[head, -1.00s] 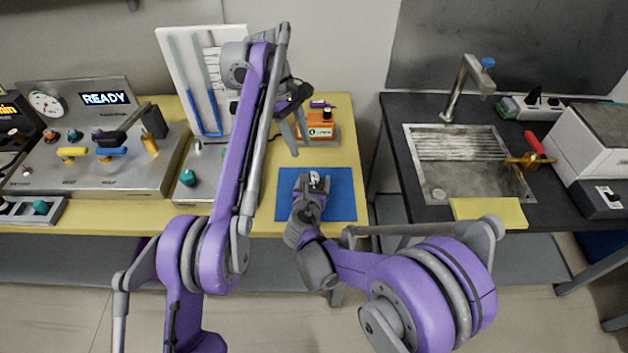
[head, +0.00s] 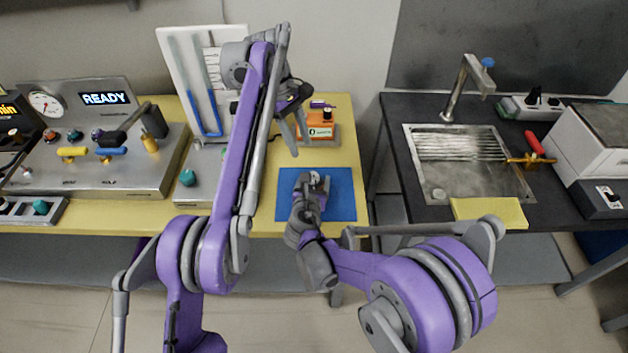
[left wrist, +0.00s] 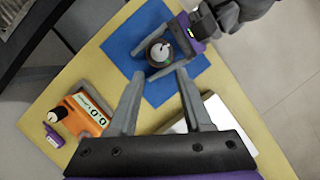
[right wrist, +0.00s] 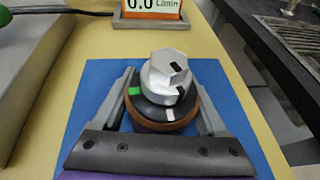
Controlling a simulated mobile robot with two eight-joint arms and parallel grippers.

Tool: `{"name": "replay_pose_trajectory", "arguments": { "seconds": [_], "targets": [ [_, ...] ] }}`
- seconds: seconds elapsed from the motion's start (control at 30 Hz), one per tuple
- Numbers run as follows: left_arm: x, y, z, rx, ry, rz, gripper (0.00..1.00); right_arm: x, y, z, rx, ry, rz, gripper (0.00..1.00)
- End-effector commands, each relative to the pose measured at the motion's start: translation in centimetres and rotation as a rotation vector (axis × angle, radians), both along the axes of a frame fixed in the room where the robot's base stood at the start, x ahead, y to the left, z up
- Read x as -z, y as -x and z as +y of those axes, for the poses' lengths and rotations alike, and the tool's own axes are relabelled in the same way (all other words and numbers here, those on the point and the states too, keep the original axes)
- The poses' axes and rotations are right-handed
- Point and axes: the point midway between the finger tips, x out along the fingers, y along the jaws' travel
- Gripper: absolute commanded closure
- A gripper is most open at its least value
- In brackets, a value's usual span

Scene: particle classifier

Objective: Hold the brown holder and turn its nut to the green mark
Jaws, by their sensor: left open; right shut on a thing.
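The brown holder (right wrist: 190,119) stands upright on the blue mat (right wrist: 98,88). It carries a black collar with a green mark (right wrist: 134,91) on its left and a white mark (right wrist: 170,114) at the front. The silver hexagonal nut (right wrist: 160,75) sits on top; its black marks face front right, away from the green mark. My right gripper (right wrist: 165,100) is shut on the holder, one finger on each side; it also shows in the head view (head: 312,183). My left gripper (left wrist: 158,82) is open and empty, above and behind the holder in the head view (head: 297,140).
An orange meter (head: 320,124) stands behind the mat, with a small purple item beside it. A white panel with blue tubes (head: 195,80) and a steel console (head: 100,165) are to the left. A dark sink counter (head: 390,125) is to the right, across a gap.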

Motion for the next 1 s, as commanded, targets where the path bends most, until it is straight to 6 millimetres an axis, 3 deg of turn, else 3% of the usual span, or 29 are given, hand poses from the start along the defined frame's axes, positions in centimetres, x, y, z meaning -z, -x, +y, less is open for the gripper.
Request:
{"name": "replay_pose_trajectory", "arguments": {
  "seconds": [0.27, 0.37, 0.8, 1.0],
  "targets": [
    [0.0, 0.0, 0.0, 0.000, 0.000, 0.000, 0.50, 0.0, 0.0, -0.1, 0.002, 0.002, 0.001, 1.00],
    [-0.1, 0.1, -0.1, 0.000, -0.005, -0.003, 0.45, 0.0, 0.0, -0.1, 0.002, 0.002, 0.001, 1.00],
    [-3.1, 2.3, -3.1, 0.008, -0.263, -0.194, 0.45, 0.0, 0.0, -0.1, 0.002, 0.002, 0.001, 1.00],
    [-1.8, 2.4, -3.2, 0.006, -0.282, -0.213, 0.45, 0.0, 0.0, -0.1, 0.001, 0.002, 0.000, 1.00]
  ]
}}
